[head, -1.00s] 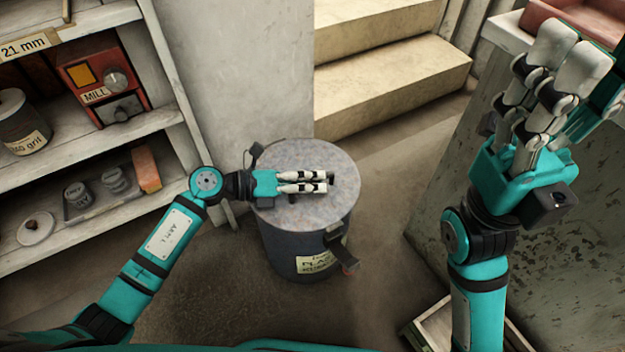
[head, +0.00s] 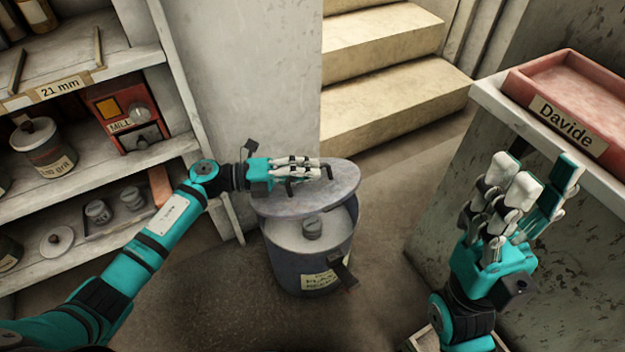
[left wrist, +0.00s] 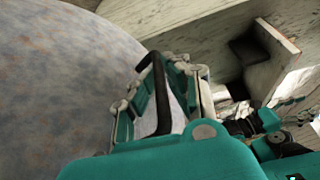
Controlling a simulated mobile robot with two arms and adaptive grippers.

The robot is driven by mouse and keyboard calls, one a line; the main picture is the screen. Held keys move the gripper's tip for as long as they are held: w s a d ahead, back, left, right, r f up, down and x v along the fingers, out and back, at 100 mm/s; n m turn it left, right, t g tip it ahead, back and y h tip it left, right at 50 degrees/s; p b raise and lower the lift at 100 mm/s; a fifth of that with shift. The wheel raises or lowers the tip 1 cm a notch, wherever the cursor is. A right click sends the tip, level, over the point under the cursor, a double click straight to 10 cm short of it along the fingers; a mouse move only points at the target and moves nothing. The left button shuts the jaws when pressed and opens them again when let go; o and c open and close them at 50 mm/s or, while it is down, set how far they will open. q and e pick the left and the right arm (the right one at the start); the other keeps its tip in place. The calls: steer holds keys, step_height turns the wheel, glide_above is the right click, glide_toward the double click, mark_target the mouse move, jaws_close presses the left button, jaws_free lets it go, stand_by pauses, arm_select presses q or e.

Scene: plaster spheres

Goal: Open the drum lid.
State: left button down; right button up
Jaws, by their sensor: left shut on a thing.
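The drum (head: 285,262) is a dark grey barrel with a label on its front. Its round, mottled grey lid (head: 338,190) is tilted up, leaving the front of the mouth open. Pale contents and a small grey pot-like object (head: 312,228) show inside. My left gripper (head: 318,170) is above the lid, shut on its dark handle. In the left wrist view the black handle (left wrist: 158,95) passes between the fingers, with the lid (left wrist: 60,80) at the left. My right gripper (head: 535,175) is empty and open, fingers up, apart from the drum at the right.
Shelves (head: 90,80) with jars, a red mill box (head: 122,115) and small pots stand at the left. A pale wall and steps (head: 385,55) are behind the drum. A worn block with a red tray (head: 565,95) marked "Davide" is at the right. Floor before the drum is clear.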

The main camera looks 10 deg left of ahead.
arm_select(q)
steer(key=shift+w+a+r+n+h, duration=0.15)
steer(key=shift+w+a+r+n, duration=0.15)
steer(key=shift+w+r, duration=0.15)
steer(key=shift+w+a+r+n+h, duration=0.15)
steer(key=shift+w+a+r+n, duration=0.1)
steer(key=shift+w+r+n, duration=0.15)
